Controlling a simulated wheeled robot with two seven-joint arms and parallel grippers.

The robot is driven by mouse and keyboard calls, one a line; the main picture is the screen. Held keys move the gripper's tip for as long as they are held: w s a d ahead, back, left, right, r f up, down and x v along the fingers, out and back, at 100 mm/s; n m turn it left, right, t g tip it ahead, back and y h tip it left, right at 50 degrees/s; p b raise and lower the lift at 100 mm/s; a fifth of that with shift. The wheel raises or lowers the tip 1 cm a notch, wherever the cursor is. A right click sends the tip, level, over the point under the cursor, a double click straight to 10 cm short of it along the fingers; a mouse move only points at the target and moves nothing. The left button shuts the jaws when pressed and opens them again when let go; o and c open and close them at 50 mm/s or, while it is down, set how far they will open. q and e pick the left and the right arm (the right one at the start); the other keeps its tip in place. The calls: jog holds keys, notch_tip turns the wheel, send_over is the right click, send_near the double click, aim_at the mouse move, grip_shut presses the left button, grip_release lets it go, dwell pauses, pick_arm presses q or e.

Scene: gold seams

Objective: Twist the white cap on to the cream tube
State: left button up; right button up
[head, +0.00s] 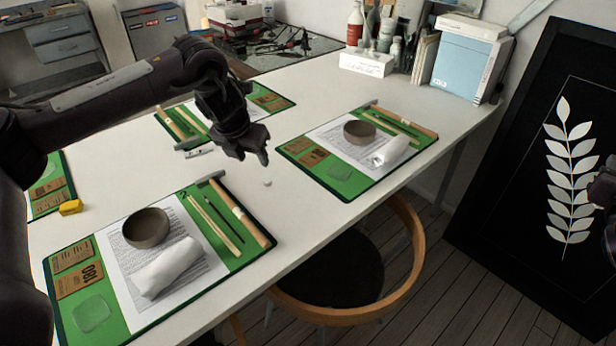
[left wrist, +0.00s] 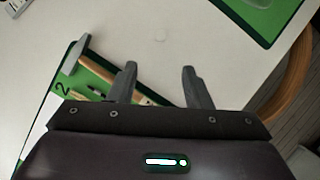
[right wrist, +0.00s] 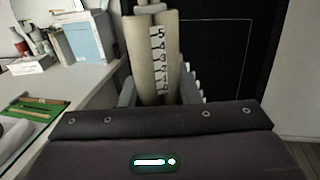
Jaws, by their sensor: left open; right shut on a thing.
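The white cap (head: 267,183) is a small pale disc lying on the white table, between the two near green mats. It shows faintly in the left wrist view (left wrist: 160,34), ahead of the fingertips. My left gripper (head: 250,156) is open and empty above the table, near the cap and not touching it; its spread fingers show in the left wrist view (left wrist: 159,68). My right gripper (right wrist: 158,90) is shut on the cream tube (right wrist: 140,45), which carries a numbered strip. The tube is off the table, to the right of its edge. In the head view the right arm is mostly cut off.
The near mat (head: 110,318) holds a bowl (head: 146,227), a white roll (head: 166,267) and tools. Another mat (head: 345,186) lies right of the cap. A chair (head: 345,310) stands under the table edge. A black leaf panel (head: 530,150) leans at right.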

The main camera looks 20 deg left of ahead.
pick_arm(q)
send_near(267, 181)
jog(key=x, duration=0.2)
jog(key=shift+a+f, duration=0.1)
jog(key=shift+f, duration=0.35)
jog(key=x, duration=0.5)
jog(key=shift+w, duration=0.25)
grip_shut()
